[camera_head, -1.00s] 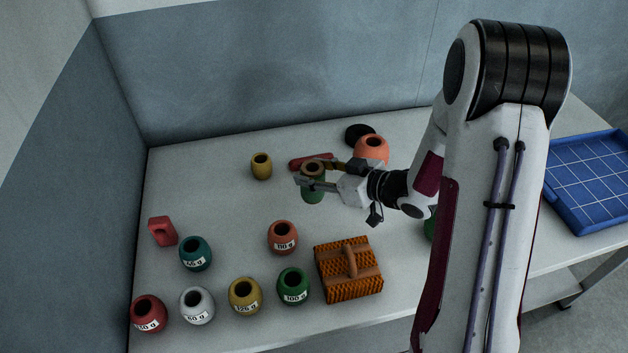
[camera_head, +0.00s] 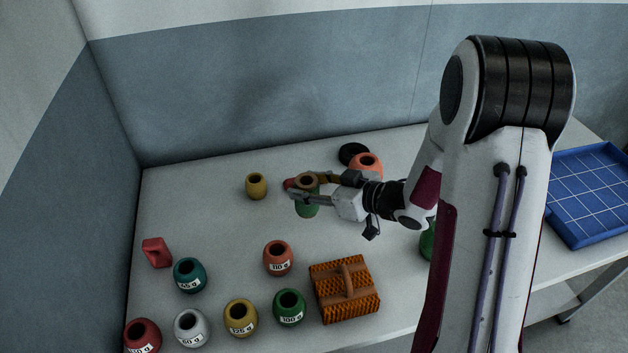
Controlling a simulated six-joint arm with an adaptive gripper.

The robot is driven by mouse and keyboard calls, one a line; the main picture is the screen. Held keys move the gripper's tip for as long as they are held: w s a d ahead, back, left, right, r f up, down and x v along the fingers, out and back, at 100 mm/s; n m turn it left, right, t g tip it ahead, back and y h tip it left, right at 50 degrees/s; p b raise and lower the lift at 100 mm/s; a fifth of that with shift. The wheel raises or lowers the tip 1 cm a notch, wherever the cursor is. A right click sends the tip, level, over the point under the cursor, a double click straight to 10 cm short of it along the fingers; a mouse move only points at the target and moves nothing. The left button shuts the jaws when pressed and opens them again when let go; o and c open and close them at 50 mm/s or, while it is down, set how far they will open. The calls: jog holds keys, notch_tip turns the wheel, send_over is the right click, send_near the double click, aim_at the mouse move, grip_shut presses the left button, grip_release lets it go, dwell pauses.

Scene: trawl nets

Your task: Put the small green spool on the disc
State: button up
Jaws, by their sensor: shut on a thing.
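My gripper (camera_head: 308,189) is shut on a small green spool (camera_head: 307,210) with a brown rim around its dark top opening. The fingers are around its upper part and it looks upright. I cannot tell clearly how far its bottom is above the table. A flat black disc (camera_head: 352,152) lies at the back of the table, behind and to the right of my gripper. Its front right part is close to or behind an orange spool (camera_head: 367,161). Another green spool, labelled 100 g (camera_head: 289,306), stands at the front.
A small yellow spool (camera_head: 256,186) stands left of my gripper. Several labelled spools and an orange brush block (camera_head: 344,290) are in front. A green thing (camera_head: 428,243) is partly hidden by my arm. A blue gridded tray (camera_head: 590,195) is at right.

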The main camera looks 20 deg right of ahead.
jog(key=shift+r, duration=0.1)
jog(key=shift+r, duration=4)
jog(key=w+d+m+t+h, duration=0.3)
jog(key=w+d+m+h, duration=0.35)
jog(key=w+d, duration=1.75)
jog(key=shift+s+d+f, duration=0.1)
jog(key=shift+s+f, duration=0.1)
jog(key=shift+f, duration=0.6)
jog(key=shift+s+d+f, duration=0.15)
jog(key=shift+f, duration=0.7)
jog(key=shift+s+d+f, duration=0.1)
jog(key=shift+s+f, duration=0.1)
jog(key=shift+f, duration=0.6)
jog(key=shift+f, duration=0.1)
notch_tip(320, 180, down, 6)
jog(key=shift+f, duration=1.9)
